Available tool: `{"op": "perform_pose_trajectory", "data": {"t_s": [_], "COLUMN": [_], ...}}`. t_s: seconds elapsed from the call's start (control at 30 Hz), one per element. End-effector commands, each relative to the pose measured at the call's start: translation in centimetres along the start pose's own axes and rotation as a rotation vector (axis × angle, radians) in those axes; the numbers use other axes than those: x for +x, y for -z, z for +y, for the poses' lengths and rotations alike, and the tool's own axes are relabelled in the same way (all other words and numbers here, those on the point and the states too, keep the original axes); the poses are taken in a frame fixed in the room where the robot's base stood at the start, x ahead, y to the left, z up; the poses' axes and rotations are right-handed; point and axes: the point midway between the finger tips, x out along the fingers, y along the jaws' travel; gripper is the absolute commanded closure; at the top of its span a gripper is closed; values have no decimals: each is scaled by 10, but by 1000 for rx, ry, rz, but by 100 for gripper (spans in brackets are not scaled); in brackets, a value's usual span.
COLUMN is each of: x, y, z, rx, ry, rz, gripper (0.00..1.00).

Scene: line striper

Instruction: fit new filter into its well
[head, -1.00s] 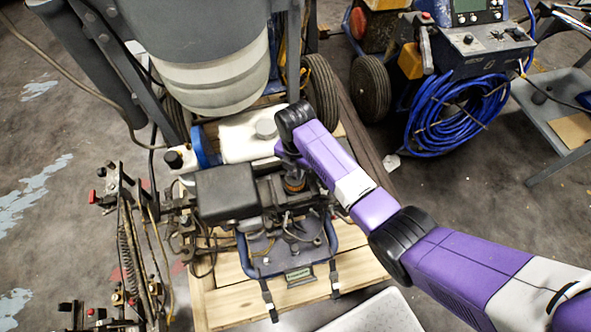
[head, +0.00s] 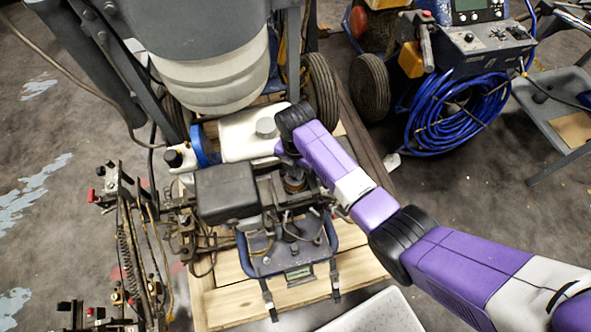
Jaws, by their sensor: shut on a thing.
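My arm reaches in from the right, and my gripper (head: 291,163) points down over the engine of the line striper (head: 228,192). The gripper is small here and its fingers are partly hidden by my wrist. It is shut on a small dark round thing, which I take to be the new filter (head: 294,183). The filter is upright, low among the engine parts, right of the black engine cover. The well is hidden beneath it, and I cannot tell how deep the filter sits or whether it touches the well's rim.
A white tank (head: 242,137) lies close behind the gripper, and the big grey hopper (head: 205,50) stands further back. Hoses and cables surround the engine. A blue-framed plate (head: 288,248) is in front. A machine with a coiled blue hose (head: 460,112) stands at the back right.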

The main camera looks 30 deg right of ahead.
Motion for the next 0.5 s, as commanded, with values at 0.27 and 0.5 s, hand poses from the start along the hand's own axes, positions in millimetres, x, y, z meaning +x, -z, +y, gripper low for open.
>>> {"op": "perform_pose_trajectory", "data": {"t_s": [0.27, 0.5], "x": [5, 5], "y": [0, 0], "z": [0, 0], "rx": [0, 0], "ry": [0, 0], "rz": [0, 0], "gripper": [73, 57]}}
